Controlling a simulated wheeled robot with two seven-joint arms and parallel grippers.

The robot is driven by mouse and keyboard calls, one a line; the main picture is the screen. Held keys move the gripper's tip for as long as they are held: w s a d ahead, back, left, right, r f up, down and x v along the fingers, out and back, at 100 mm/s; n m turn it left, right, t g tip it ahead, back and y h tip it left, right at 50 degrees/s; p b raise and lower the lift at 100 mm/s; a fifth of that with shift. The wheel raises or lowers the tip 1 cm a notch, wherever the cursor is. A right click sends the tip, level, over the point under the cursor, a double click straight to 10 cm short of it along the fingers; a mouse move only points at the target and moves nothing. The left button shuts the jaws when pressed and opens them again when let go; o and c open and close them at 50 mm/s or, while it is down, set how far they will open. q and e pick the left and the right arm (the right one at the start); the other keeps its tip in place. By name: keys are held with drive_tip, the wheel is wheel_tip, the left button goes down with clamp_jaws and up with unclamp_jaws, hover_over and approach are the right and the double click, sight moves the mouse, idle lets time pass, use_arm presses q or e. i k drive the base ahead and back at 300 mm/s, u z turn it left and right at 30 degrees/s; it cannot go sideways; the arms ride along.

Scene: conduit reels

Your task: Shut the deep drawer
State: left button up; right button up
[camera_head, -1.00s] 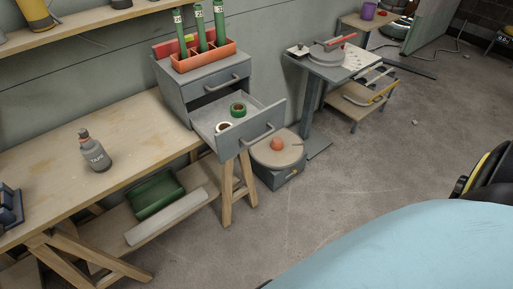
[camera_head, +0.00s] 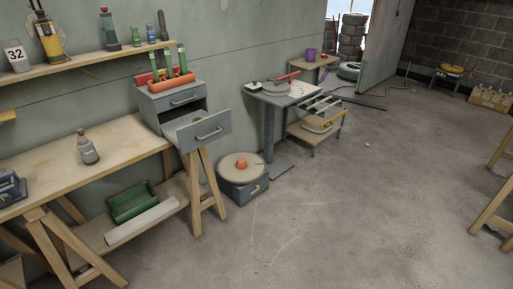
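A small grey drawer cabinet (camera_head: 172,97) stands at the right end of the wooden workbench (camera_head: 95,160). Its lower, deep drawer (camera_head: 206,131) is pulled out towards the front right, with its bar handle on the front panel. A pale roll shows partly inside it; most of the inside is hidden from this angle. The upper drawer (camera_head: 184,101) is closed. Neither of my grippers is in view.
An orange tray (camera_head: 168,80) with green tubes sits on the cabinet. A grey box with a round top (camera_head: 241,168) stands on the floor near the drawer. A machine stand (camera_head: 271,125) is further right. The floor (camera_head: 330,210) in front is clear.

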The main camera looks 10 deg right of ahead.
sight(187, 136)
drive_tip(key=u, duration=0.55)
drive_tip(key=i, duration=1.8)
drive_tip(key=z, duration=0.85)
